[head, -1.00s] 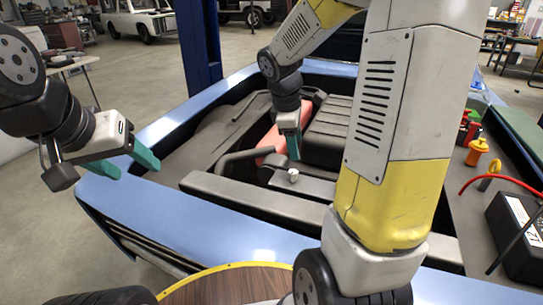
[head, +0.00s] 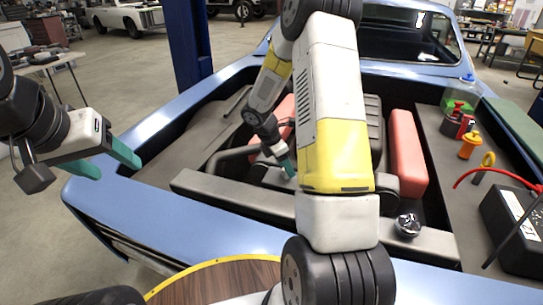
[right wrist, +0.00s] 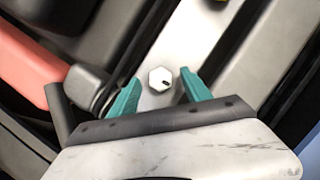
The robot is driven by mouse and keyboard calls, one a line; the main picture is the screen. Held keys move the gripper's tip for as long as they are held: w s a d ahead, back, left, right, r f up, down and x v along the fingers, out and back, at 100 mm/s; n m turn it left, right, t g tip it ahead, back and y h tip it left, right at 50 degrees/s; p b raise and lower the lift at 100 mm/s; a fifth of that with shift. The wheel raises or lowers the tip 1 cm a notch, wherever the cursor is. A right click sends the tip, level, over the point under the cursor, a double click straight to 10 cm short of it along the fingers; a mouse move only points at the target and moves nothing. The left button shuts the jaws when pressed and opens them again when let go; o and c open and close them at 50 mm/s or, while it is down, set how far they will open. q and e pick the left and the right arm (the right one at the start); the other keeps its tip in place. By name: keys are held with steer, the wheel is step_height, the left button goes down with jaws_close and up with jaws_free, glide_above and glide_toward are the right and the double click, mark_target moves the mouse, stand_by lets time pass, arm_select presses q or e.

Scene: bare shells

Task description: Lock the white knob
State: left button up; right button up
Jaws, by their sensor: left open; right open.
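The white knob (right wrist: 160,78) is a small hexagonal piece with a dark mark near its right side, on a pale grey panel in the right wrist view. My right gripper (right wrist: 159,76) is open, with one teal finger on either side of the knob and a gap to each. In the head view the right gripper (head: 290,168) points down into the engine bay, and I cannot make out the knob there. My left gripper (head: 119,168) is open and empty over the car's left front edge.
The blue car body (head: 150,222) surrounds the bay. A chrome cap (head: 407,225), a red block (head: 406,150), an orange cap (head: 469,146) and a black battery (head: 515,235) with a red cable lie to the right. My right arm crosses the middle.

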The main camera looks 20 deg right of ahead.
steer(key=shift+d+f, duration=0.15)
steer(key=shift+f, duration=0.2)
jaws_close()
